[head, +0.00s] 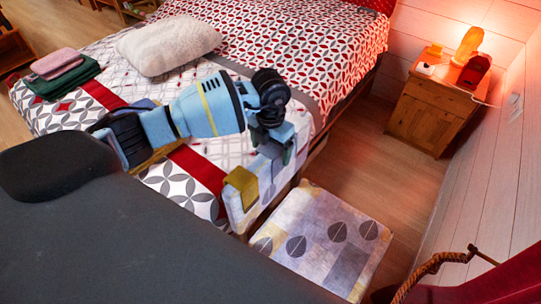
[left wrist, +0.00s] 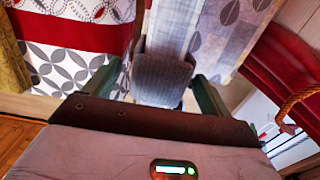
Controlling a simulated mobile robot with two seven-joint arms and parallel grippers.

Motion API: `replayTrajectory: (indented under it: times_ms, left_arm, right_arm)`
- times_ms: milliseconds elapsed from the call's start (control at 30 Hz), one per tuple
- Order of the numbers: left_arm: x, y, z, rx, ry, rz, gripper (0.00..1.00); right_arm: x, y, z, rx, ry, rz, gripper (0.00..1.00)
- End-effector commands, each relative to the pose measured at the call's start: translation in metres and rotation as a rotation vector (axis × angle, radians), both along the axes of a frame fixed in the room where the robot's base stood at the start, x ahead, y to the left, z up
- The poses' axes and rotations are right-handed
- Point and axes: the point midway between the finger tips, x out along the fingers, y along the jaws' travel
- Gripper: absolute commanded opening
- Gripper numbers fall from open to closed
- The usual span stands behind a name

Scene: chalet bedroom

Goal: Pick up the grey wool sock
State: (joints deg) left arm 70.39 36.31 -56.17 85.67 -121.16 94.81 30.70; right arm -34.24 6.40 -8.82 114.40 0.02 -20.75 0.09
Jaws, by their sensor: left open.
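The grey wool sock (left wrist: 163,78) is a ribbed dark grey piece in the left wrist view. It hangs over a pale board (left wrist: 175,25) and lies between the two fingers of my left gripper (left wrist: 158,98). The gripper is open, with a finger at each side of the sock and gaps visible. In the head view my left gripper (head: 280,152) points down over the pale board (head: 236,212) at the bed's foot; the gripper and wrist largely hide the sock there. My right gripper is not in view.
A mustard cloth (head: 240,186) hangs over the same board, close to my left gripper. The patterned bed (head: 300,45) lies behind my arm. A patterned rug (head: 325,240) covers the floor at right. A wooden nightstand (head: 428,115) stands against the wall.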

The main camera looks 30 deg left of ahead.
Motion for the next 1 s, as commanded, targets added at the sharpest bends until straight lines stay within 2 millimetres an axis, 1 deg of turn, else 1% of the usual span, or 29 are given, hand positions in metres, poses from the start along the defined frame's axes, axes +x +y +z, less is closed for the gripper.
replayTrajectory:
  times_ms: [67,433,767,867,1000]
  left_arm:
    - [0.0,0.0,0.0,0.0,0.0,0.0,0.84]
    - [0.0,0.0,0.0,0.0,0.0,0.0,0.35]
    - [0.001,0.0,0.004,0.0,-0.002,0.0,0.35]
    - [0.001,0.0,0.011,0.0,-0.003,0.0,0.35]
    - [0.001,0.0,0.027,-0.002,-0.004,0.0,0.35]
  right_arm:
    - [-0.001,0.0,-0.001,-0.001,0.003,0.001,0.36]
    - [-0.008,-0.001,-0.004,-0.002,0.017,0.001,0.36]
    - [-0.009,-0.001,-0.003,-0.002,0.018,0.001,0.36]
    - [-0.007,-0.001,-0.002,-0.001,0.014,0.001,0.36]
    - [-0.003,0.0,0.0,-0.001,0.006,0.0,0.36]
